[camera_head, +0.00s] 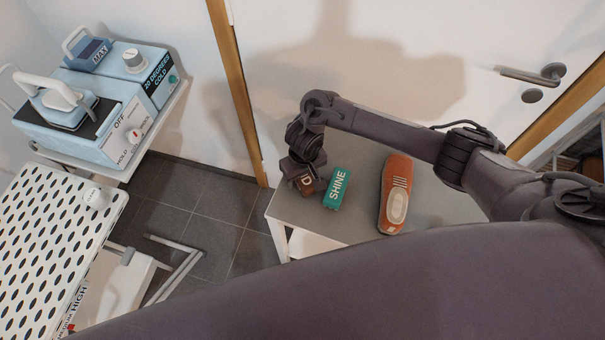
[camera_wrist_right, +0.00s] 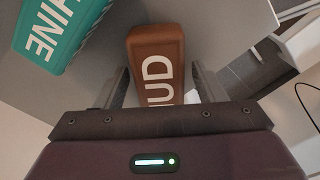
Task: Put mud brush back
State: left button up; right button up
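The brown mud brush (camera_head: 306,185) is at the left end of the small grey table, partly hidden by my right gripper (camera_head: 302,172) in the head view. In the right wrist view the mud brush (camera_wrist_right: 157,58) shows white letters "UD" and lies between the fingers of my right gripper (camera_wrist_right: 160,70). The fingers stand apart on either side of it, with a narrow gap visible at the right finger. Whether the left finger touches it I cannot tell. My left gripper is not in view.
A green "SHINE" brush (camera_head: 337,188) lies close beside the mud brush. A perforated white board (camera_head: 42,240) and a blue machine (camera_head: 100,118) stand at left. A door (camera_head: 400,50) is behind.

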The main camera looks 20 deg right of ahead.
jog(key=shift+r, duration=0.6)
notch_tip(320, 180, up, 11)
jog(key=p, duration=0.5)
jog(key=shift+s, duration=0.3)
